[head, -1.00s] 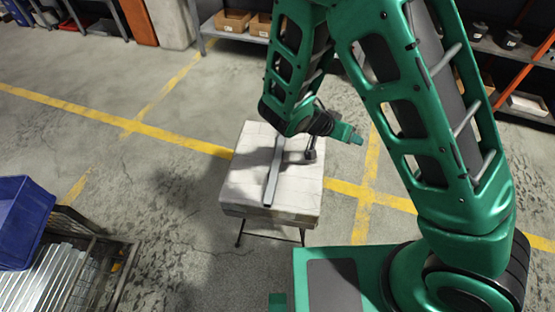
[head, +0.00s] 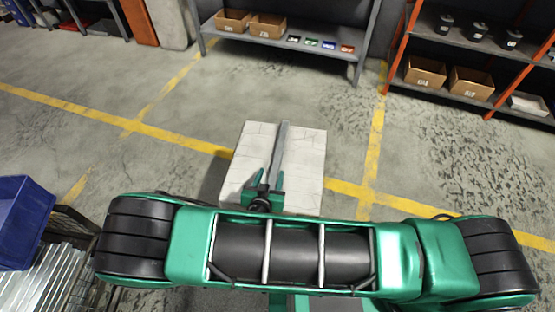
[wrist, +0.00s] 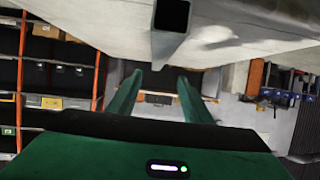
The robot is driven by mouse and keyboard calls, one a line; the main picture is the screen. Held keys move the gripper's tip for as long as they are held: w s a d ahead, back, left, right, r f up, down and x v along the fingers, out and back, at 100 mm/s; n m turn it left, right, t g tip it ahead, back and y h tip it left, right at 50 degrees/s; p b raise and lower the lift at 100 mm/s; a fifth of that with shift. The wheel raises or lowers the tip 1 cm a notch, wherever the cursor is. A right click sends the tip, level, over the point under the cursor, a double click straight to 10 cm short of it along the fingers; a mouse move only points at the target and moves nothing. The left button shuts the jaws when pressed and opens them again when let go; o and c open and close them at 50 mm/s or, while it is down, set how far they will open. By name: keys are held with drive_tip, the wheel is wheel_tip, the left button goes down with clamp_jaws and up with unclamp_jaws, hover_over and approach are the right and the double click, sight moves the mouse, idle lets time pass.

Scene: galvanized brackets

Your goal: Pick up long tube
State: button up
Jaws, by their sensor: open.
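The long tube (head: 281,146) is a grey square-section metal bar lying on the white block-like stand (head: 307,165). It runs from the stand's far edge toward the near side, where my gripper hides its near part. My gripper (head: 264,184) is open in the head view, with its two green fingers near the tube's near end. In the wrist view, the gripper's fingers (wrist: 157,82) are apart with nothing between them. The tube's open, dark square end (wrist: 171,15) shows at the top of that view, apart from the fingertips, with the pale stand surface around it.
A blue bin (head: 24,222) and a wire crate of metal parts (head: 45,275) stand at the left. Shelves with cardboard boxes (head: 425,71) line the back. The floor around the stand is clear. My own arm crosses the front of the head view.

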sight(277, 162)
drive_tip(key=x, duration=0.4)
drive_tip(key=shift+f+x, duration=0.15)
drive_tip(key=shift+x, duration=1.4)
drive_tip(key=shift+f+x, duration=0.1)
drive_tip(key=shift+x, duration=1.45)
drive_tip(key=shift+s+d, duration=0.15)
clamp_jaws()
